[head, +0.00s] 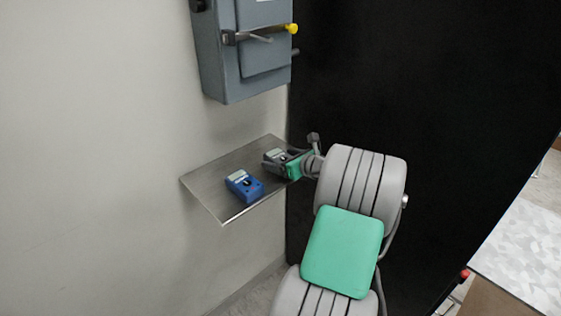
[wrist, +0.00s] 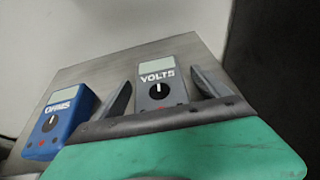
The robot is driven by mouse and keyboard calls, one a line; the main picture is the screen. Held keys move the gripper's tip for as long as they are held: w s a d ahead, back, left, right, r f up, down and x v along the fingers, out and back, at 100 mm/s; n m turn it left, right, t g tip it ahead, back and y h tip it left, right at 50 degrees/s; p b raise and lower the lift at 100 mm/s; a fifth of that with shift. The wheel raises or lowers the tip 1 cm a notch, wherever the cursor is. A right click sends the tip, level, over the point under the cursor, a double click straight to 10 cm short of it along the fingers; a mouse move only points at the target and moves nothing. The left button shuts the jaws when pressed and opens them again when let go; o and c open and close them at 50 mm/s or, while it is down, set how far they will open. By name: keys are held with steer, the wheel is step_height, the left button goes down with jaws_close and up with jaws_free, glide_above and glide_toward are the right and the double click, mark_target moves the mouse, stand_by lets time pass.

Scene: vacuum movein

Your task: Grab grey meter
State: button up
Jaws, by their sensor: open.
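The grey meter (wrist: 160,84), marked VOLTS, lies on a metal shelf (wrist: 92,76) with its screen at the far end. In the head view the grey meter (head: 277,156) is at the back right of the shelf, partly covered by my gripper (head: 281,160). My gripper is open.
A blue meter (head: 244,185), marked OHMS, lies left of the grey one and close to my left finger in the wrist view (wrist: 62,117). A grey electrical box (head: 245,60) hangs on the wall above the shelf. A black panel (head: 430,90) stands to the right.

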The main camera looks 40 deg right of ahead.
steer(key=c, duration=1.6)
steer(key=shift+c, duration=0.5)
steer(key=shift+r, duration=0.15)
